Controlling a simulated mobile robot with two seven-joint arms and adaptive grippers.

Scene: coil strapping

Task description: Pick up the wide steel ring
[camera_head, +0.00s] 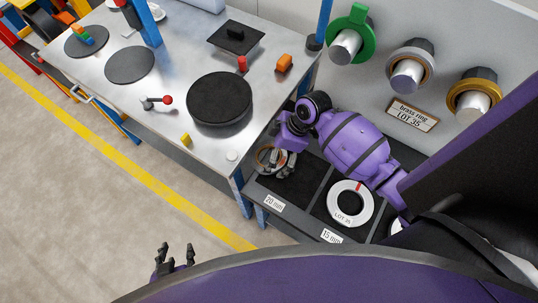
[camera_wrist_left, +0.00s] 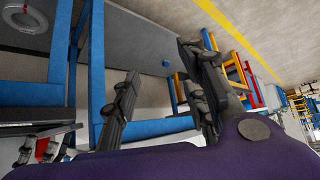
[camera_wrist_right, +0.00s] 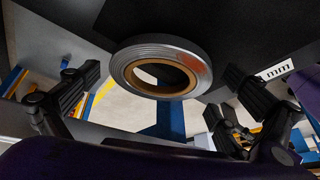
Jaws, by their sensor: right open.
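A grey steel ring (camera_wrist_right: 165,66) with a tan inner face and a reddish patch shows in the right wrist view, between the open fingers of my right gripper (camera_wrist_right: 160,100) and beyond their tips. In the head view, the ring (camera_head: 264,157) sits in the 20 mm compartment, partly hidden by my right gripper (camera_head: 279,162), which is over it. I cannot tell whether the fingers touch it. My left gripper (camera_head: 176,255) is open and empty over the floor at the bottom left. Its parted fingers (camera_wrist_left: 163,92) also show in the left wrist view.
A pale LOT 31 ring (camera_head: 334,205) with a red mark lies in the 15 mm compartment. Green (camera_head: 362,38), steel (camera_head: 429,62) and brass (camera_head: 488,83) rings hang on pegs. The steel worktable (camera_head: 170,88) carries a black disc (camera_head: 220,98) and small parts; its edge is beside my right gripper.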

